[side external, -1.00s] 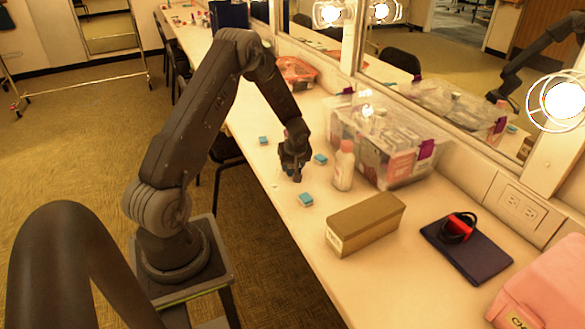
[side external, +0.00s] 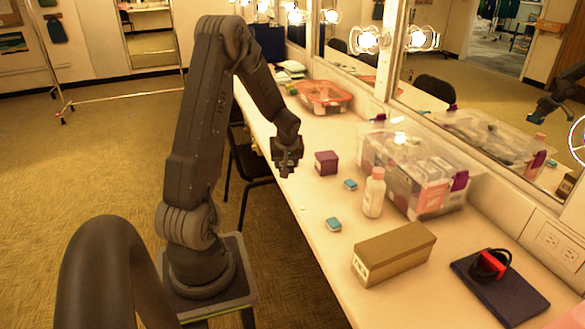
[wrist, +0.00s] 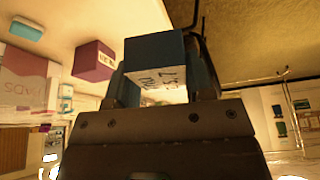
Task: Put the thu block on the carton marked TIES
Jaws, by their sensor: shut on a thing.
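The held block is hidden in the side view.
Two teal blocks (side external: 350,184) (side external: 333,223) lie on the counter. A pink-capped bottle (side external: 374,192) stands by a clear bin (side external: 418,175). The mirrors line the right side.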

